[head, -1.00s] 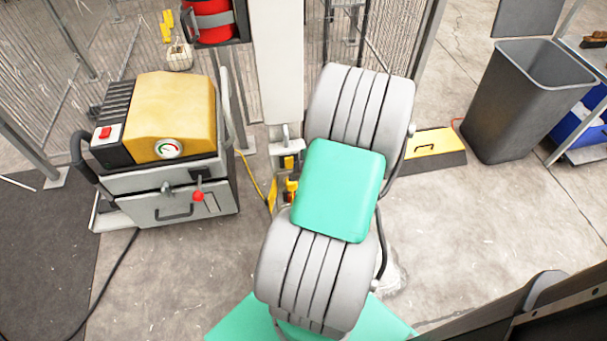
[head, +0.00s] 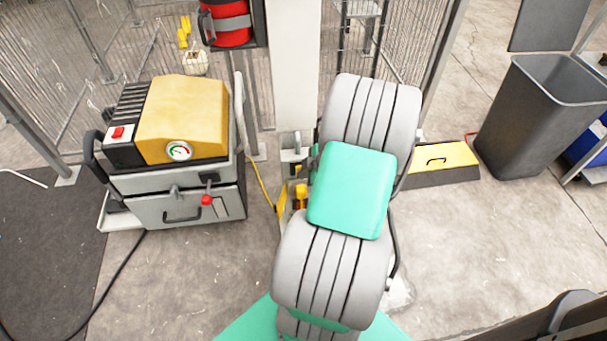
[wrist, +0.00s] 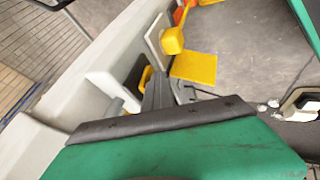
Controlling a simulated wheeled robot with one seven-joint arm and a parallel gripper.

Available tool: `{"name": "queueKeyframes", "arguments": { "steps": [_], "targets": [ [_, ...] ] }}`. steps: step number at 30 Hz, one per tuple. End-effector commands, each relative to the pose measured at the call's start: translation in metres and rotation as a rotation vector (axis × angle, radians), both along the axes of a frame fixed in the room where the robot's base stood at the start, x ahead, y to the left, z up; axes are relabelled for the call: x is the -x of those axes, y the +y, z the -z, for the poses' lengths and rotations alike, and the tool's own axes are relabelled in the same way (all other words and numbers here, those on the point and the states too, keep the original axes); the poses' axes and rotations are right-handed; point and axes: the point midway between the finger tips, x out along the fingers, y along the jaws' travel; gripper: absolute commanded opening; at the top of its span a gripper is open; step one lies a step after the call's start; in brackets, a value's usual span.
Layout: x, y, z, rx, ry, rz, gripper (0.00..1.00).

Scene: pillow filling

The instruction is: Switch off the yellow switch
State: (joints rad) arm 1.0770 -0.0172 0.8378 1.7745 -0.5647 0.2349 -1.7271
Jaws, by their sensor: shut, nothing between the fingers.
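Several yellow parts sit low on the white column. In the head view a yellow block (head: 301,192) shows beside my arm, with a flat yellow plate (head: 281,200) at its left. In the wrist view a rounded yellow piece (wrist: 172,40) stands out from the white wall, above a flat yellow plate (wrist: 193,68). A smaller yellow piece (wrist: 146,76) is partly hidden behind my gripper (wrist: 157,88). I cannot tell which is the switch or its position. My gripper's grey fingers are shut and empty, close to these parts; contact is unclear. My arm hides the gripper in the head view.
A yellow-topped machine (head: 185,115) with a gauge and red switch stands at left. The white column (head: 295,75) is close to my arm. A yellow-black box (head: 437,160) and grey bin (head: 535,115) stand at right. Open floor lies at lower right.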

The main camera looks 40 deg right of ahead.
Motion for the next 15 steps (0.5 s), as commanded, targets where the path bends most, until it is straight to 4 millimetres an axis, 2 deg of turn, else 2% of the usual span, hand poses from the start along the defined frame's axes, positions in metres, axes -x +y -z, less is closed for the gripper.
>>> {"name": "queueKeyframes", "arguments": {
  "steps": [9, 15],
  "targets": [
    [-0.001, -0.001, -0.017, 0.004, -0.004, 0.0, 0.0],
    [-0.001, -0.001, -0.018, 0.004, -0.004, 0.0, 0.0]
  ]
}}
